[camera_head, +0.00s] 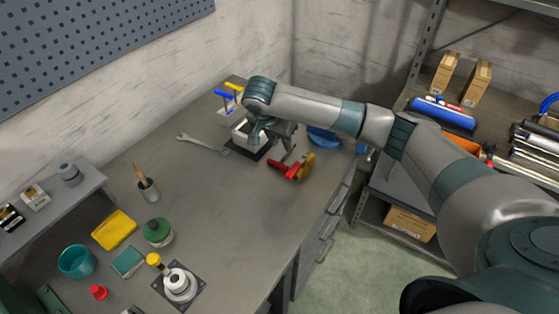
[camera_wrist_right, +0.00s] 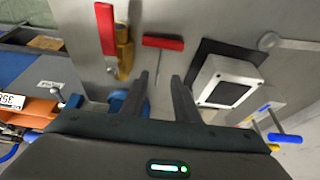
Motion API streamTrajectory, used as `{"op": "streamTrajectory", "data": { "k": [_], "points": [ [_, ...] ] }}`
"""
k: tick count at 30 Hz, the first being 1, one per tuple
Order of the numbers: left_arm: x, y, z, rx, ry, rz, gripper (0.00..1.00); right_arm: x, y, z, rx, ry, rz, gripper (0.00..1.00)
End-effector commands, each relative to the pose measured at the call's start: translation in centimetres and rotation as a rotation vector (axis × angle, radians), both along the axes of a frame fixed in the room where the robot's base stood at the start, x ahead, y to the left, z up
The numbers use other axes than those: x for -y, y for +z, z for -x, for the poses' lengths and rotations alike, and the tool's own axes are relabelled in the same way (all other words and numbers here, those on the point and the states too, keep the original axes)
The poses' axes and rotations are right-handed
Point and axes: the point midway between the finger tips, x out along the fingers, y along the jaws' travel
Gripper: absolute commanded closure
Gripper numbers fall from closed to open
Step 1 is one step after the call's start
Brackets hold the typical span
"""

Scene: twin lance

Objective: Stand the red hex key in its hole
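The red hex key, with a T-shaped handle (camera_head: 278,164) and a thin shaft, appears to lie on the far part of the bench. In the right wrist view its red handle (camera_wrist_right: 163,43) is ahead of the fingers, its shaft pointing towards the gap between them. My right gripper (camera_head: 288,150) is open and empty close to it; its two separated fingers (camera_wrist_right: 161,85) show in the wrist view. A pale holder block (camera_head: 229,113) at the back carries a blue-handled and a yellow-handled key. Its empty hole cannot be made out. My left gripper is out of view.
A white square box (camera_wrist_right: 228,82) on a dark mat is beside my right gripper. A red-handled tool with an amber part (camera_head: 307,163) lies close to the hex key. A wrench (camera_head: 203,144) lies left.

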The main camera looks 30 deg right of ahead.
Motion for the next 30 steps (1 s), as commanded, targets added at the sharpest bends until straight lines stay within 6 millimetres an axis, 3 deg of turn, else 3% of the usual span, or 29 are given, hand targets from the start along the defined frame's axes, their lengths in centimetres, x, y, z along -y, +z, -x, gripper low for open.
{"op": "streamTrajectory", "data": {
  "k": [17,30],
  "points": [
    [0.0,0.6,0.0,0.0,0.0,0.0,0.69,0.4,-1.1,-0.1,-0.003,0.0,0.002,0.72],
    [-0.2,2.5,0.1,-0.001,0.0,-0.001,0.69,1.8,-5.4,-0.8,-0.001,0.001,0.001,0.72]
  ]
}}
